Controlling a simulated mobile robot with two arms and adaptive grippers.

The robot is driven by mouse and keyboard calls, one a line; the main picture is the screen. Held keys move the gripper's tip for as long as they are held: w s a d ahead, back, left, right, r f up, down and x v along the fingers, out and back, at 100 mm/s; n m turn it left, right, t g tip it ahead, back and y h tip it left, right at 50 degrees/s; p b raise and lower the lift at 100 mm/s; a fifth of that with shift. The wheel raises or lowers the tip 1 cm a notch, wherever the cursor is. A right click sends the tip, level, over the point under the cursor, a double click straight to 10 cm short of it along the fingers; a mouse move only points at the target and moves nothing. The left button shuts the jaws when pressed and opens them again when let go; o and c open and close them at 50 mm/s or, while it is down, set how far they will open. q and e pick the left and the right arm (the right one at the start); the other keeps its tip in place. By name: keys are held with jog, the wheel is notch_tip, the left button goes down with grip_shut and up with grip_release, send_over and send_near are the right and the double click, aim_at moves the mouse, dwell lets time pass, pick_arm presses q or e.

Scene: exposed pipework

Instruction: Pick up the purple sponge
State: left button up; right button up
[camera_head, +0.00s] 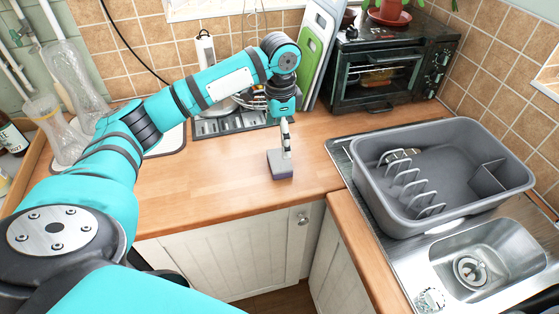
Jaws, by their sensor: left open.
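The purple sponge (280,164) is a small block with a greyish top and a purple side. It lies on the wooden counter (225,185) near its front edge, in the middle of the view. My left arm comes in from the left, and my left gripper (286,150) points down right at the sponge. Its fingers are open and overlap the sponge's top right part in the picture. Whether they touch it is too small to tell. My right gripper is not in view.
A black toaster oven (390,65) and upright cutting boards (318,45) stand behind. A grey cutlery tray (230,124) lies behind the arm. The counter left of the sponge is clear.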

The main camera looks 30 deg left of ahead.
aim_at(279, 159)
pick_arm(q)
jog(key=f, duration=0.3)
jog(key=shift+w+f, duration=0.15)
jog(key=shift+w, duration=0.1)
jog(key=shift+f, duration=0.55)
jog(key=shift+s+f+p, duration=0.1)
jog(key=shift+f+p, duration=0.15)
jog(key=shift+p, duration=0.1)
notch_tip(279, 159, down, 4)
jog(key=shift+a+f+p, duration=0.15)
jog(key=shift+f+p, duration=0.05)
jog(key=shift+p, duration=0.4)
jog(key=shift+s+f, duration=0.1)
jog(key=shift+f, duration=0.05)
jog(key=c, duration=0.7)
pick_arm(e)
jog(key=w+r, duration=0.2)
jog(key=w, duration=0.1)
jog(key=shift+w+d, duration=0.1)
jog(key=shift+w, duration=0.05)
